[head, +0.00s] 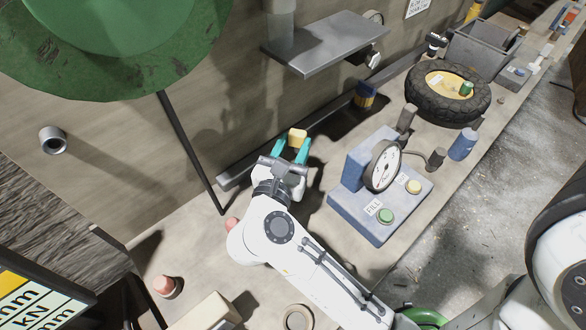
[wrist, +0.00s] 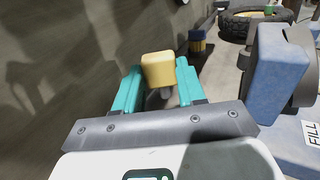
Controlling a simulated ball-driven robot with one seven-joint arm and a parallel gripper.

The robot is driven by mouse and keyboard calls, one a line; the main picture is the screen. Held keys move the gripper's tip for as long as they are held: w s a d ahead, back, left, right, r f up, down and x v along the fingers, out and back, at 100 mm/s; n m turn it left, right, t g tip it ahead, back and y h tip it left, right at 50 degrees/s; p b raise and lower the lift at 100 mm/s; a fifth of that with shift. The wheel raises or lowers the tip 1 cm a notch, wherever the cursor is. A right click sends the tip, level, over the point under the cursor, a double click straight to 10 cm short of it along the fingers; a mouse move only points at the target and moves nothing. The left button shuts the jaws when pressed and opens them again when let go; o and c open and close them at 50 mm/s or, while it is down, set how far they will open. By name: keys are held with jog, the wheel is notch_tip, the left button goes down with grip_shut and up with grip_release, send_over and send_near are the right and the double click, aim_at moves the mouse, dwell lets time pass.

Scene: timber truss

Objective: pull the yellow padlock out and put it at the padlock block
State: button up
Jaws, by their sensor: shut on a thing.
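The yellow padlock (head: 297,136) is a small rounded yellow block between the teal fingers of my gripper (head: 293,145). In the wrist view the padlock (wrist: 158,69) sits between the fingertips of my gripper (wrist: 160,78), with a short grey piece showing under it. My gripper is shut on it, near the wall and left of the blue gauge unit. I cannot tell whether the padlock touches anything beyond the fingers. I cannot make out the padlock block for certain in either view.
The blue gauge unit (head: 349,212) with its dial and buttons stands close on the right. A tyre (head: 412,91) is farther back. A grey shelf (head: 327,45) juts from the wall above.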

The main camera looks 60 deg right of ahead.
notch_tip(320, 180, down, 5)
jog(key=shift+f+b, duration=0.15)
jog(key=shift+b, duration=0.95)
jog(key=shift+r, duration=0.2)
jog(key=shift+a+f+b, duration=0.15)
jog(key=shift+f+b, duration=0.4)
jog(key=shift+f, duration=0.3)
jog(key=shift+f, duration=0.15)
jog(key=shift+f+b, duration=0.3)
jog(key=shift+f, duration=0.05)
jog(key=shift+s+f+b, duration=0.1)
jog(key=shift+f+b, duration=1.05)
jog(key=shift+f, duration=0.35)
